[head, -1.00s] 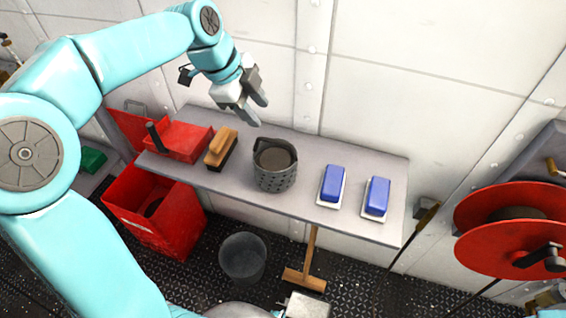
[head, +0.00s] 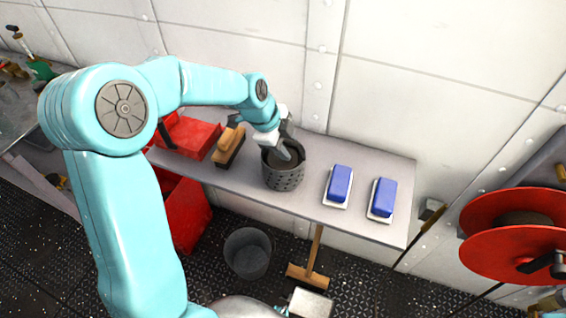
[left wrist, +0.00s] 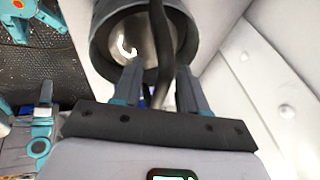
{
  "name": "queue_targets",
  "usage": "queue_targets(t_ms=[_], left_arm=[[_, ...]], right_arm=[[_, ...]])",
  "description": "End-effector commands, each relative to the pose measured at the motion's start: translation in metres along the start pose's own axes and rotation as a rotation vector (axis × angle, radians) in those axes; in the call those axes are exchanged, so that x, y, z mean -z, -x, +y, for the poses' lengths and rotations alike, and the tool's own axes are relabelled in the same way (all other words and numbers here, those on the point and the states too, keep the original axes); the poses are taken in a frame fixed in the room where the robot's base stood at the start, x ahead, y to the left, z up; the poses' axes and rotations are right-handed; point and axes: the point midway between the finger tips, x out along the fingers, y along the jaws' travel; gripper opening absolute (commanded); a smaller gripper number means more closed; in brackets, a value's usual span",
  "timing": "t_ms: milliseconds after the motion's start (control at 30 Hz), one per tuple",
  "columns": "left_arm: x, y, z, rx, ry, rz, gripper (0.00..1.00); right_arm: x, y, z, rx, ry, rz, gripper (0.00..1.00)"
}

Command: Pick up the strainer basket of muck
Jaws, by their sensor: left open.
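The strainer basket (head: 284,180) is a dark grey perforated bucket with dark muck in it. It stands upright on the grey shelf (head: 315,205). My left gripper (head: 284,150) is open, with its fingers over the basket's mouth in the head view. In the left wrist view the basket's round rim (left wrist: 101,48) is just beyond the left gripper (left wrist: 160,85). A dark curved bar (left wrist: 160,35), which looks like the basket's handle, runs between the two open fingers. Contact cannot be told. A grey block (head: 311,303) at the bottom edge may be my right gripper; its jaws are unclear.
A wooden brush (head: 229,147) and red tray (head: 190,138) lie left of the basket. Two blue blocks on white bases (head: 339,186) (head: 382,199) stand right. A red bin, grey bucket (head: 248,253) and wooden broom (head: 308,275) are below. A red reel (head: 508,253) is right.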

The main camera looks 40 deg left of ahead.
Motion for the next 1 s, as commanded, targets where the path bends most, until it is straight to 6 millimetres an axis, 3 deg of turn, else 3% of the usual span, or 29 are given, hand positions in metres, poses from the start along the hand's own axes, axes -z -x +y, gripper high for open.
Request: queue_targets(t_ms=[167, 300, 1000], left_arm=[[0.0, 0.0002, -0.0001, 0.001, 0.0, 0.0, 0.42], [0.0004, 0.0001, -0.0005, 0.001, -0.001, 0.0, 0.0], [-0.0004, -0.0007, 0.0016, -0.005, -0.001, 0.0, 0.0]], right_arm=[[0.0, -0.0003, 0.0001, 0.0, 0.0, 0.0, 0.43], [-0.0001, -0.0003, 0.0001, 0.0, 0.0, 0.0, 0.43], [0.0, -0.0005, 0.0002, 0.0, 0.0, 0.0, 0.43]])
